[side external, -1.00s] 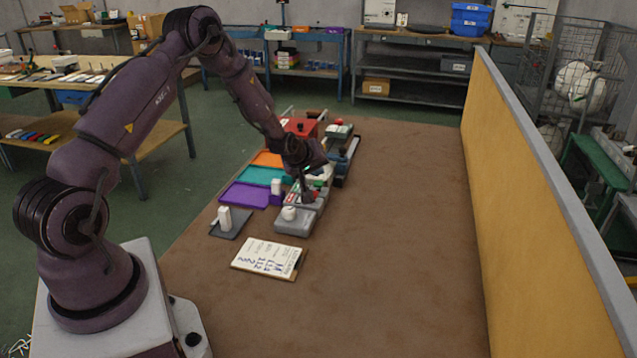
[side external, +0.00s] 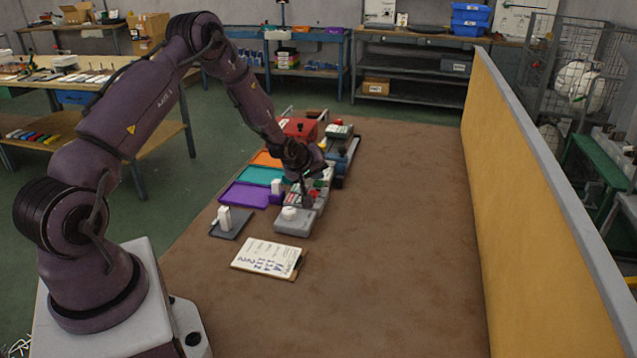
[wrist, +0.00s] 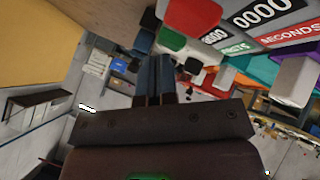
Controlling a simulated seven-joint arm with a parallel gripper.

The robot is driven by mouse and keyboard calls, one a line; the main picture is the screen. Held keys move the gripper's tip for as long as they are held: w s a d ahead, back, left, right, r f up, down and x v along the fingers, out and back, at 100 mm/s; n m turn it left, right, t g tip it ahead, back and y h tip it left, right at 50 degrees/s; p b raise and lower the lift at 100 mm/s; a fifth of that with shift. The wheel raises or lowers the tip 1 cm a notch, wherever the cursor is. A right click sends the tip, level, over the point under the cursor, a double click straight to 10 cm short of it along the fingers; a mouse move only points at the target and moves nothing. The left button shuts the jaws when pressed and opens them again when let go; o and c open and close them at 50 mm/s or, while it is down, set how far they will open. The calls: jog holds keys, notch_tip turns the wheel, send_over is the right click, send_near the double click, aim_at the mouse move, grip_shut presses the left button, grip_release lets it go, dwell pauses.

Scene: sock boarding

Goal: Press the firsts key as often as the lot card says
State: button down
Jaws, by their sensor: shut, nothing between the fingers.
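The grey counter unit (side external: 300,217) stands on the brown bench with a white knob on top. A second display, partly cut off, sits by the green FIRSTS label (wrist: 236,48). A red key (wrist: 188,14) and a green key (wrist: 172,40) show near it. My gripper (side external: 304,194) is over the counter unit; its fingers (wrist: 155,72) are shut and empty. Contact with a key cannot be told. The lot card (side external: 268,257) lies in front; its handwriting is too small to read surely.
Purple (side external: 246,195), teal (side external: 258,176) and orange (side external: 267,158) trays line the bench's left side. A dark tray (side external: 228,231) holds a white block. A red box (side external: 298,128) stands behind. A yellow partition (side external: 520,180) bounds the right; the bench between is clear.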

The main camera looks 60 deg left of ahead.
aim_at(316, 182)
jog(key=shift+f, duration=0.55)
dwell(0.6)
jog(key=shift+r, duration=1.1)
jog(key=shift+r, duration=2.55)
notch_tip(316, 182, up, 4)
jog(key=shift+f, duration=0.1)
dwell(0.4)
jog(key=shift+f, duration=0.15)
